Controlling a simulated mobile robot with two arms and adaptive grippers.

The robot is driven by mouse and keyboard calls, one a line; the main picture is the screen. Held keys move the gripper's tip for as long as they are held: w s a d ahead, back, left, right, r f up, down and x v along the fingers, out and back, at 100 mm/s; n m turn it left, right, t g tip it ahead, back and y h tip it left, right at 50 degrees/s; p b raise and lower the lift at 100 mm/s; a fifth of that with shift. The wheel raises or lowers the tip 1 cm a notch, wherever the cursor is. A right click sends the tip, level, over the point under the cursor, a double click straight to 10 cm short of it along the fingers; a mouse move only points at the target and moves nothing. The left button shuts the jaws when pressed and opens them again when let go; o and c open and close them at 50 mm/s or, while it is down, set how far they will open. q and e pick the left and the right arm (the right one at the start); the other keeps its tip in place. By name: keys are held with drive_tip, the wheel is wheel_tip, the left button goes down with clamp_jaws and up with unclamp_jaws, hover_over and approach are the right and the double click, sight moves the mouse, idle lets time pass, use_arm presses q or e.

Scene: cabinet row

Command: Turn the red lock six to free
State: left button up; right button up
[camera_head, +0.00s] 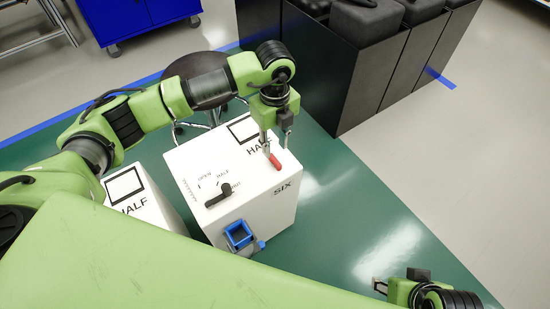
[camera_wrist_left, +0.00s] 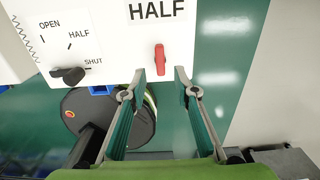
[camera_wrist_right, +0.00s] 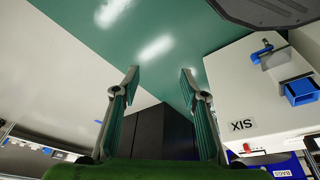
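The red lock (camera_head: 275,161) is a small red lever on top of the white box marked SIX (camera_head: 259,205). In the left wrist view the red lock (camera_wrist_left: 160,60) stands nearly vertical below the HALF sign, between the fingertips in the picture. My left gripper (camera_head: 276,142) points down over the lock and is open; in its wrist view the fingers (camera_wrist_left: 164,75) are apart with nothing held. I cannot tell whether a finger touches the lock. My right gripper (camera_head: 382,285) is at the lower right, away from the box; its wrist view shows its fingers (camera_wrist_right: 161,75) open and empty.
A black lever (camera_head: 218,195) on the box's top points near SHUT, beside OPEN and HALF marks. A blue part (camera_head: 240,235) is on the box's front. Another white box (camera_head: 140,200) stands to the left. Black cabinets (camera_head: 340,65) and a stool (camera_head: 196,72) are behind.

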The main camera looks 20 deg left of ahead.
sight(275, 160)
use_arm(q)
wheel_tip(275, 160, down, 4)
drive_tip(key=shift+b, duration=0.3)
drive_tip(key=shift+f, duration=1.3)
use_arm(e)
drive_tip(key=shift+w+a+f+t, duration=0.15)
drive_tip(key=shift+w+t, duration=0.1)
drive_tip(key=shift+w, duration=0.3)
drive_tip(key=shift+w+a+r+t, duration=0.15)
drive_tip(key=shift+w+t, duration=0.15)
drive_tip(key=shift+w, duration=0.3)
drive_tip(key=shift+w+a+f+t, duration=0.15)
drive_tip(key=shift+w+t, duration=0.1)
drive_tip(key=shift+w, duration=0.3)
use_arm(q)
clamp_jaws()
